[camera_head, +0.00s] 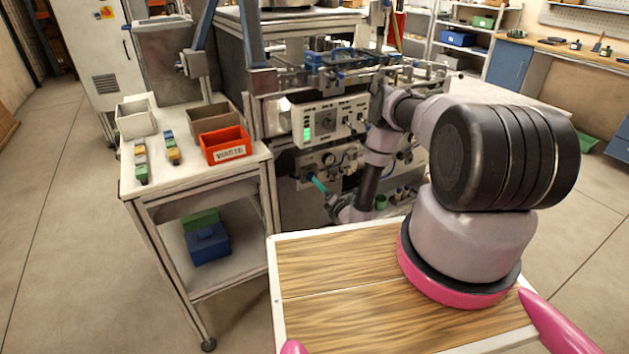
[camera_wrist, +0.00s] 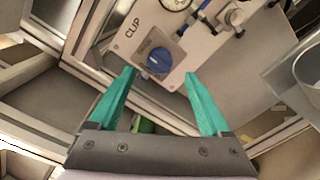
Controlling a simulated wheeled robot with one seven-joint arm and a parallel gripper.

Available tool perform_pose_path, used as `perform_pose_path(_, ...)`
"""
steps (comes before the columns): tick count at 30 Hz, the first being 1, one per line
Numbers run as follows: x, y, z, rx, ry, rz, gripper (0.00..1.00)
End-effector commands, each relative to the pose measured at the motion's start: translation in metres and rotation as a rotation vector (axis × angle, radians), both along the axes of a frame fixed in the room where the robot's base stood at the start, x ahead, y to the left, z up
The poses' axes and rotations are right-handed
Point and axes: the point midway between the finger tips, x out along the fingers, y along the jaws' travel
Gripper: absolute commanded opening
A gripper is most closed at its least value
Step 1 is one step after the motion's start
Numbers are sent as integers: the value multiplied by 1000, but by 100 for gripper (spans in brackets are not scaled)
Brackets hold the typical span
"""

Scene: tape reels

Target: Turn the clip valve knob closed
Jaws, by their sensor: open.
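The clip valve knob (camera_wrist: 159,59) is a round blue knob on a grey square plate, on a light panel marked "CLIP" (camera_wrist: 133,28). In the wrist view it sits just beyond and between my fingertips. My gripper (camera_wrist: 160,75) has two teal fingers, spread apart with nothing between them. The fingers do not appear to touch the knob. In the head view my gripper (camera_head: 319,185) reaches toward the lower front panel (camera_head: 335,158) of the machine, and the knob is hard to make out there.
A gauge (camera_wrist: 177,3) and metal fittings (camera_wrist: 234,14) sit near the knob on the panel. An upper control box (camera_head: 335,122) with a green display is above. A side cart (camera_head: 200,165) with an orange bin (camera_head: 226,146) stands left of the machine.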

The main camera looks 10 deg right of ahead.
Motion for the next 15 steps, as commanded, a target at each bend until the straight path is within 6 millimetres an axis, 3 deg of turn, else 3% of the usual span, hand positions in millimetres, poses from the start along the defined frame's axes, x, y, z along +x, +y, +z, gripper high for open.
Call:
perform_pose_path(6,36,12,1,0,-3,2,82)
perform_pose_path(15,53,17,0,1,1,-1,82)
